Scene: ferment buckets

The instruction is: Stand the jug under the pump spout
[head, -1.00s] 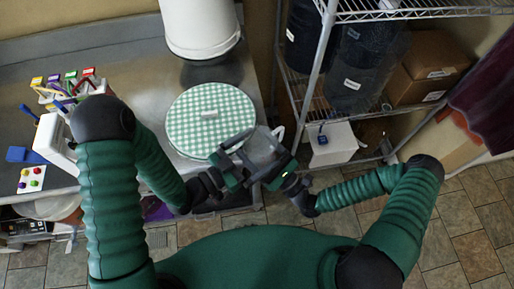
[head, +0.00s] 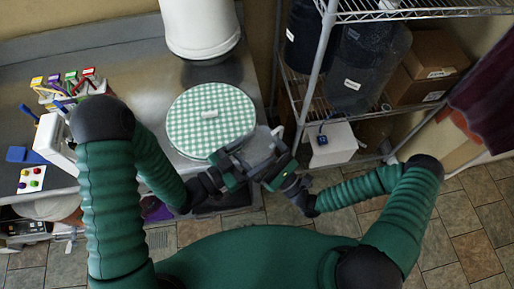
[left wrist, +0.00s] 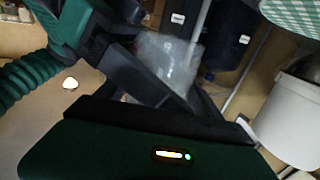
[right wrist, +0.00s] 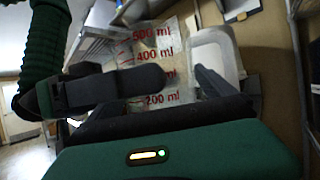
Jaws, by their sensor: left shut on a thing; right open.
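The clear plastic jug (head: 260,146) is held between my two grippers, in front of the shelf and right of the gingham-covered round top. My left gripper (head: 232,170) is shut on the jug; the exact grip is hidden. My right gripper (head: 276,168) is open close to the jug, its fingers (right wrist: 182,82) in front of the marked wall. I cannot make out the pump spout.
A round green gingham cover (head: 211,120) lies on the steel counter, with a white bucket (head: 200,25) behind. A wire shelf at right holds dark bottles (head: 352,80), cardboard boxes (head: 430,65) and a white box (head: 332,146). Small coloured items stand at the counter's left.

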